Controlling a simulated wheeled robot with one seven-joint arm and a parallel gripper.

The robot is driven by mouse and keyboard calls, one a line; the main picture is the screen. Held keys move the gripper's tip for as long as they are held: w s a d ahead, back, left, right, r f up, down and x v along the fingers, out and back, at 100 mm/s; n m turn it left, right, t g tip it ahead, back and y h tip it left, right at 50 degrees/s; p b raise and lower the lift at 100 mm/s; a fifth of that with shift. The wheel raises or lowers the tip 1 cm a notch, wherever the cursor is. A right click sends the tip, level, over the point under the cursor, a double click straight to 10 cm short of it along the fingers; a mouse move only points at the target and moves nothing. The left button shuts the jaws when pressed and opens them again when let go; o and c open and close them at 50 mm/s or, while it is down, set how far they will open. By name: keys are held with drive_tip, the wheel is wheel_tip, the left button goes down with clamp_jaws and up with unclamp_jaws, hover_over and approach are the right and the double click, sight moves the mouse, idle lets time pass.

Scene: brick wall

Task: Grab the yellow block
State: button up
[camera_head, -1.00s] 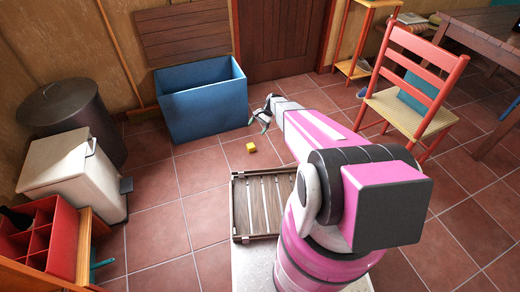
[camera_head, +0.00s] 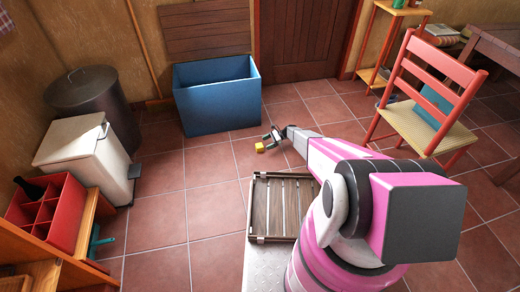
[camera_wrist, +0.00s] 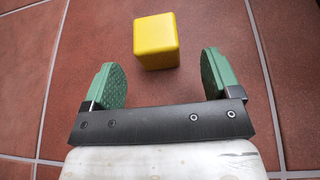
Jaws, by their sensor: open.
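The yellow block (camera_head: 260,147) lies on the tiled floor in front of the blue box. In the wrist view the yellow block (camera_wrist: 156,40) is just beyond the fingertips, centred between them and apart from both. My gripper (camera_head: 270,139) is low near the floor beside the block. In the wrist view my gripper (camera_wrist: 160,72) is open, its two green finger pads wide apart with nothing between them.
A blue open box (camera_head: 217,97) stands behind the block. A wooden slatted crate (camera_head: 254,207) lies on the floor nearer to me. A white bin (camera_head: 85,150) and a dark bin (camera_head: 95,98) stand left, a red chair (camera_head: 423,100) right. Floor left of the block is clear.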

sight(258, 147)
drive_tip(key=shift+s+r+x, duration=0.1)
drive_tip(key=shift+x, duration=1.7)
drive_tip(key=shift+s+r+x, duration=0.1)
drive_tip(key=shift+x, duration=1.7)
drive_tip(key=c, duration=1)
